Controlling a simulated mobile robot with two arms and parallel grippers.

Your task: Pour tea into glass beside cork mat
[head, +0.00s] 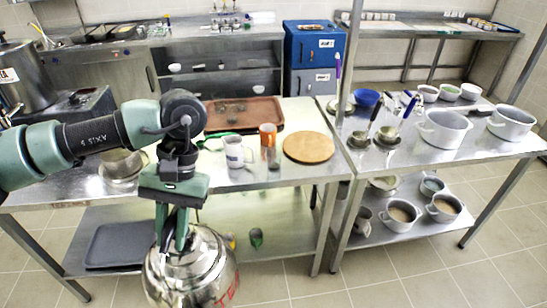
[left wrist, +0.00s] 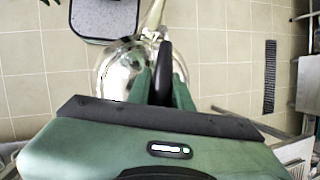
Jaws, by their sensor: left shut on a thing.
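A shiny steel kettle (head: 205,270) with red lettering hangs in front of the table; it also shows in the left wrist view (left wrist: 115,65). My left gripper (head: 181,240) points down and is shut on the kettle at its top; the exact grip on the handle is partly hidden. The round cork mat (head: 308,147) lies on the steel table, right of the kettle and farther back. A small clear glass (head: 273,159) stands just left of the mat; its contents are too small to tell. My right gripper is not in view.
A metal bowl (head: 122,172) sits near my left arm. The table front right of the mugs is clear. A second table (head: 430,165) holds pots.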

